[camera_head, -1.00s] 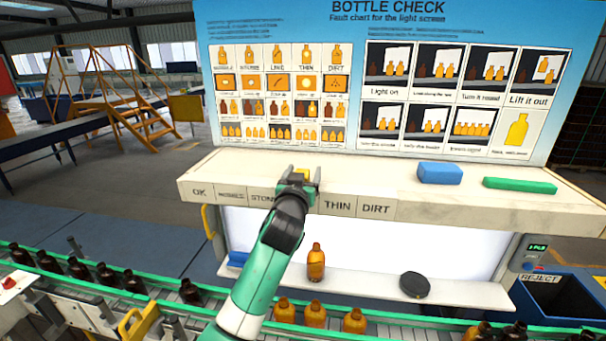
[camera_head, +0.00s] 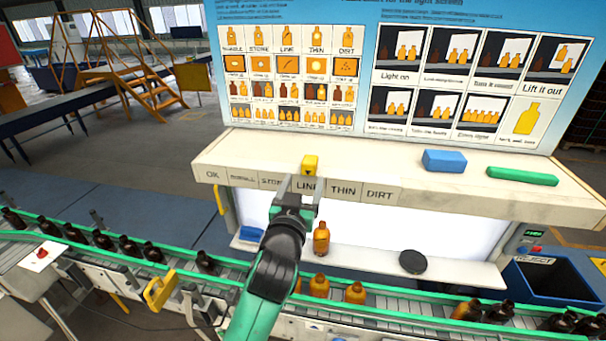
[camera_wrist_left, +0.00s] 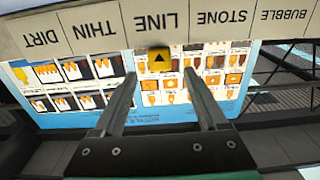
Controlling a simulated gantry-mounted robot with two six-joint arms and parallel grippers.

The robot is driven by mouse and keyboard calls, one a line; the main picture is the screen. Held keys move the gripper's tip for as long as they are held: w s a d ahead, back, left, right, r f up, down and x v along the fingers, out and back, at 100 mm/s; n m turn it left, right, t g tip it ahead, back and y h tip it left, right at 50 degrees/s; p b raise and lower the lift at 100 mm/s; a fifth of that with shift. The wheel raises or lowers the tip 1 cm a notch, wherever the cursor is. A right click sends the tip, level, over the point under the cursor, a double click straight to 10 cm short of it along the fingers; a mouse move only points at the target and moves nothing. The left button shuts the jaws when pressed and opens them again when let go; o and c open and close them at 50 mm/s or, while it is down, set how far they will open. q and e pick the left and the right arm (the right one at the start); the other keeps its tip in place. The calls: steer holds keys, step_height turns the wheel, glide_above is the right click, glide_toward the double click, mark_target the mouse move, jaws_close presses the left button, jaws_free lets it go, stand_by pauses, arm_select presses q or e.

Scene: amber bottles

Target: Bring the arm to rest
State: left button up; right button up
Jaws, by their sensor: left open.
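My left gripper (camera_head: 298,188) is open and empty in front of the shelf edge, by the LINE label. In the left wrist view its two fingers (camera_wrist_left: 159,77) stand wide apart. A yellow marker (camera_head: 310,164) with a black triangle sits on the shelf above the LINE label, just beyond the fingertips. It also shows in the left wrist view (camera_wrist_left: 159,61), seen between the fingers and apart from them. My right gripper is not in view.
The shelf (camera_head: 232,160) also bears a blue block (camera_head: 444,161) and a green bar (camera_head: 521,176). Below, an amber bottle (camera_head: 321,240) and a black disc (camera_head: 413,262) stand on a ledge. A conveyor (camera_head: 415,318) with bottles runs in front.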

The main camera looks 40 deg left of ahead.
arm_select(q)
steer(key=shift+d, duration=0.1)
stand_by(0.4)
steer(key=s+d+r+t+h+p, duration=0.1)
steer(key=s+d+r+t, duration=0.15)
steer(key=r, duration=0.55)
steer(key=s+d+r+t+h+p, duration=0.1)
steer(key=s+d+r+t, duration=0.1)
steer(key=d+r, duration=0.35)
steer(key=s+d+r+t+h+p, duration=0.1)
steer(key=s+r+t+p, duration=0.1)
steer(key=r, duration=0.7)
steer(key=s+d+r+m+t+h, duration=0.5)
steer(key=s+r+h, duration=0.3)
steer(key=s+r, duration=0.2)
steer(key=shift+s+d+m, duration=0.9)
